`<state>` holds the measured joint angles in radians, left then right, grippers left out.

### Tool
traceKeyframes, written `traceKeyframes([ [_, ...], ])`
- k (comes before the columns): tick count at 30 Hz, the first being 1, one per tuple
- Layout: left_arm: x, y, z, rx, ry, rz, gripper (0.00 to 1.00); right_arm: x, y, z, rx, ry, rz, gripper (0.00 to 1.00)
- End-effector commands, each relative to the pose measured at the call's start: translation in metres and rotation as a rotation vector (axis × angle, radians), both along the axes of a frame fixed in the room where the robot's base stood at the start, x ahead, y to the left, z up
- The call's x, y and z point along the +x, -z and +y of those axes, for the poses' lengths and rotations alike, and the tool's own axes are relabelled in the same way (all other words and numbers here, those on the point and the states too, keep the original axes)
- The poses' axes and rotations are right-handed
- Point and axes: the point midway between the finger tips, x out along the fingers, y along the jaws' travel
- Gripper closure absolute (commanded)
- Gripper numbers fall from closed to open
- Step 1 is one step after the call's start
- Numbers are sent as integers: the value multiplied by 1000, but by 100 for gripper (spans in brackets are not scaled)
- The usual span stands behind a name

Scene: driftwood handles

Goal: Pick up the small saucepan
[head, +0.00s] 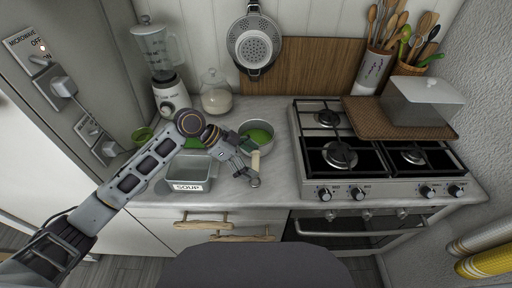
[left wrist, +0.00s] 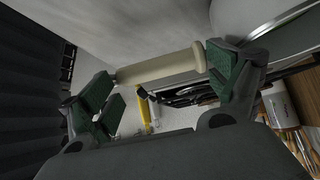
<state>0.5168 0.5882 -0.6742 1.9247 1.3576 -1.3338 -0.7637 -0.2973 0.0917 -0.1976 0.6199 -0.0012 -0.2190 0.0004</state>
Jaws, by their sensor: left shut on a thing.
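The small saucepan (head: 271,146) is a metal pan with green contents and a cream handle (head: 255,161), left of the stove. The handle points towards me. My left gripper (head: 247,172) is at this handle and shut on it. In the left wrist view the cream handle (left wrist: 160,68) shows between the green-padded fingers of the left gripper (left wrist: 160,88). I cannot tell whether the pan's base touches the counter. My right gripper is not in view.
A grey bin labelled SOUP (head: 188,187) stands on the counter left of the pan. The gas stove (head: 375,181) is close on the right. A blender (head: 163,70) and a glass jar (head: 216,97) stand behind. A colander (head: 254,47) hangs on the wall.

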Motion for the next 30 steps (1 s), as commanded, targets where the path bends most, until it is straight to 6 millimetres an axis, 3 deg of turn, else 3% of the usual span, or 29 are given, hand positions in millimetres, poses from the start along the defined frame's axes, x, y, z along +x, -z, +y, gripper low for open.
traceKeyframes([
  [3,1,-2,0,-3,-1,-6,68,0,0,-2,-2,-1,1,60],
  [17,1,-4,0,-2,0,-6,68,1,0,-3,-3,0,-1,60],
  [30,1,-18,0,-3,1,-6,68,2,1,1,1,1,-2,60],
])
